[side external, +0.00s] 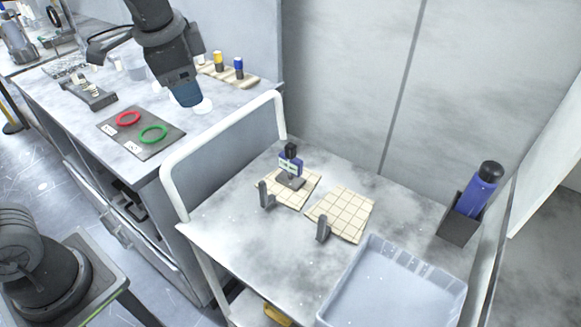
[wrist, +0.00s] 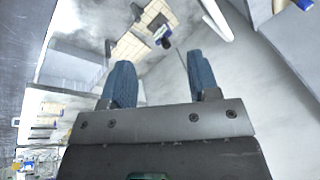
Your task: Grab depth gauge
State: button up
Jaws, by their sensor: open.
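The depth gauge (side external: 290,166) is a small blue-purple device with a light display and a black top. It stands upright on a grey base on a cream tiled pad (side external: 311,190) on the cart. In the wrist view the gauge (wrist: 161,36) shows small, beyond the fingertips and between them. My gripper (wrist: 158,78) has two blue fingers, spread apart with nothing between them. In the side view my gripper (side external: 188,95) hangs above the bench at upper left, well away from the gauge. Its fingertips are not clear there.
The cart (side external: 225,220) has a white rail (side external: 215,140) on its bench side. A second tiled pad (side external: 345,212), two dark upright brackets, a clear bin (side external: 395,285) and a blue bottle (side external: 478,190) in a dark holder stand on it. Red (side external: 128,118) and green (side external: 153,134) rings lie on the bench.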

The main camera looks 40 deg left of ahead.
jog(key=w+d+f+m+g+y, duration=0.1)
jog(key=w+d+f+m, duration=0.15)
jog(key=w, duration=0.35)
jog(key=w+d+f+m+g+y, duration=0.1)
jog(key=w+d+m, duration=0.25)
jog(key=w, duration=0.25)
jog(key=m+g+y, duration=0.1)
jog(key=m+y, duration=0.1)
jog(key=m, duration=0.3)
send_near(292, 145)
jog(key=shift+h, duration=0.3)
jog(key=x, duration=1.2)
jog(key=shift+a+f, duration=0.2)
jog(key=shift+a, duration=0.2)
grip_shut()
